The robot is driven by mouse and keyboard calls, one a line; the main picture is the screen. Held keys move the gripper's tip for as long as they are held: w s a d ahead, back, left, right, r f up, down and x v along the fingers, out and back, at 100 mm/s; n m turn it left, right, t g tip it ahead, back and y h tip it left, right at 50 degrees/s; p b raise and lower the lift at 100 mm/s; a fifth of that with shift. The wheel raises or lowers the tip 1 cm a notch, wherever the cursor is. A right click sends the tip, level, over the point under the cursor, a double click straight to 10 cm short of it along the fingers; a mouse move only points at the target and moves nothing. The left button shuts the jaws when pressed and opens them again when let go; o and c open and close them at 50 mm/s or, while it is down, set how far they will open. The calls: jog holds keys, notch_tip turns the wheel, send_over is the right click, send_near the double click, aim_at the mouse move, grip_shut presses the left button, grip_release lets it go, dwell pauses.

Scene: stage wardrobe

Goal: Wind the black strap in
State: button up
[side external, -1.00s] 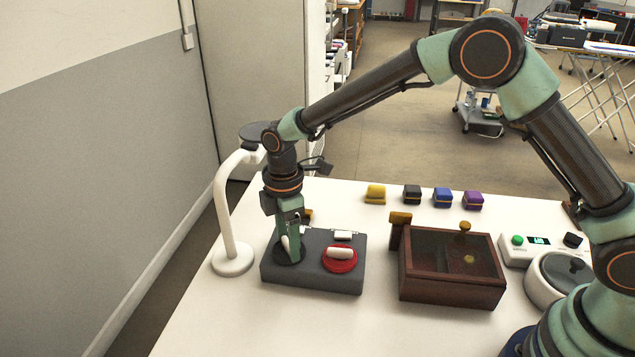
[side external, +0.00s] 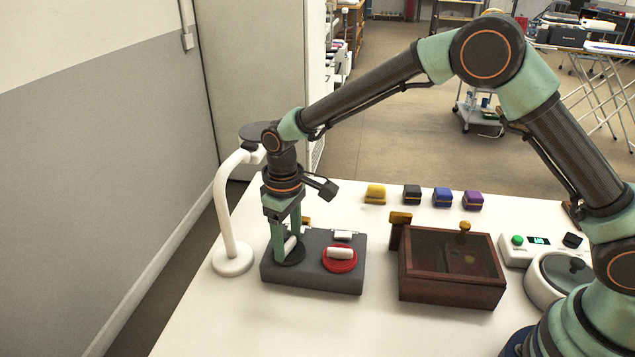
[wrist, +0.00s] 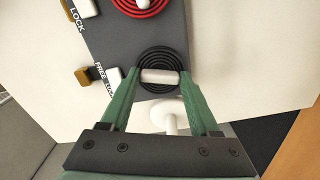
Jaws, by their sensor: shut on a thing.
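The black strap shows as a flat black coil (wrist: 163,55) on the grey box (side external: 315,284), at the box's left in the side view. A white crank handle (wrist: 160,76) lies across the coil. My gripper (side external: 289,250) reaches down over it, and its green fingers are shut on the handle's two ends in the wrist view (wrist: 161,77). A white slider (wrist: 113,77) beside the coil is marked FREE and LOCK. A brass-coloured tab (wrist: 84,77) sits by the slider. No loose length of black strap can be made out.
A red coil (side external: 340,264) with its own white handle is on the same box. A white curved stand (side external: 226,215) rises close to the left of my gripper. A brown glass-topped case (side external: 450,288) stands at right, with several small coloured blocks behind.

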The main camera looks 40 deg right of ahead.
aim_at(288, 242)
jog(key=m, duration=0.7)
jog(key=shift+r, duration=0.1)
jog(key=m, duration=0.7)
dwell(0.3)
jog(key=o, duration=1.4)
jog(key=shift+c, duration=0.2)
notch_tip(288, 242, up, 12)
